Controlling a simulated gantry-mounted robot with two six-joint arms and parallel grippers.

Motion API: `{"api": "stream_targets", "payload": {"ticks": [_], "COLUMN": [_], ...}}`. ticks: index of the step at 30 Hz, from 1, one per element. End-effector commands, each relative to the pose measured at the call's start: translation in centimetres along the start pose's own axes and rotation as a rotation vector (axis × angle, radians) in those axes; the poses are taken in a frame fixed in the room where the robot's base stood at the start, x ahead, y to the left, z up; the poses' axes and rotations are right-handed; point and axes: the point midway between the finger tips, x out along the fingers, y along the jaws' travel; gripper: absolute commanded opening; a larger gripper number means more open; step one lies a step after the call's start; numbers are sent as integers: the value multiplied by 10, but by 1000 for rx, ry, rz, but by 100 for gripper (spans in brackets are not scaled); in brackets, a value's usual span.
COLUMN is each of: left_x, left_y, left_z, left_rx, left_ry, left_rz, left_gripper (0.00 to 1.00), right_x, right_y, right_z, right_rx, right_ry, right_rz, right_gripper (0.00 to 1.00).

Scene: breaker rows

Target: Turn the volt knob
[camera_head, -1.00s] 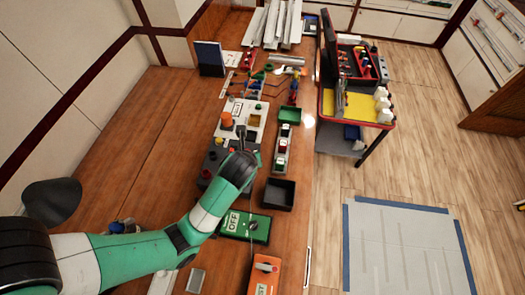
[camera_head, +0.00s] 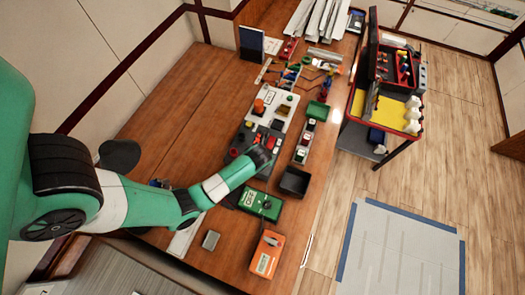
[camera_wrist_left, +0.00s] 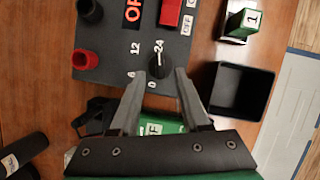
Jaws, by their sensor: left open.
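The volt knob (camera_wrist_left: 157,66) is a black round knob with a light pointer line, on a dark panel (camera_wrist_left: 108,52) marked 0, 12 and 24. In the left wrist view, the pointer is directed up toward the 24. My left gripper (camera_wrist_left: 158,74) is open, with one finger on each side of the knob; I cannot tell whether they touch it. In the head view, my left gripper (camera_head: 264,154) is over the near right end of the panel (camera_head: 240,146) and hides the knob. My right gripper is out of view.
A black bin (camera_head: 294,182) stands right of the panel, and it also shows in the wrist view (camera_wrist_left: 238,90). A green OFF switch box (camera_head: 260,204) and an orange box (camera_head: 267,253) lie nearer.

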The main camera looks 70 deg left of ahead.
Motion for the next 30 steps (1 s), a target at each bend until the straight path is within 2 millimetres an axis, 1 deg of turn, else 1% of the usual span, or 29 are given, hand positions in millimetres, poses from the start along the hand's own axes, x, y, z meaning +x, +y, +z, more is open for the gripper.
{"api": "stream_targets", "payload": {"ticks": [1, 6, 10, 16, 17, 18, 20, 24, 25, 30], "left_x": [10, 29, 36, 36, 36, 36, 36, 36, 36, 36], "left_y": [1, 0, 0, 0, 0, 0, 0, 0, 0, 0], "left_z": [-1, 1, 0, 0, 0, 0, 0, 0, 0, 0], "left_rx": [-1, 0, 0, 0, 0, 0, 0, 0, 0, 0], "left_ry": [3, 1, 0, -1, -1, -1, -1, -1, -1, -1], "left_rz": [3, 1, 0, -1, -1, -1, -1, -1, -1, -1], "left_gripper": [46, 46, 46, 46, 44, 37, 26, 1, 0, 0], "right_x": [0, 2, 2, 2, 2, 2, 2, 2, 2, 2], "right_y": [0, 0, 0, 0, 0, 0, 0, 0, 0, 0], "right_z": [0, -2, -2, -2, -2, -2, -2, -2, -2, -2], "right_rx": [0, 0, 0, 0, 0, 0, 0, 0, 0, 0], "right_ry": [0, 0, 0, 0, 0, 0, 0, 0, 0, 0], "right_rz": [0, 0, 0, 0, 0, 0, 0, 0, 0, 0], "right_gripper": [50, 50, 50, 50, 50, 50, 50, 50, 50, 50]}}
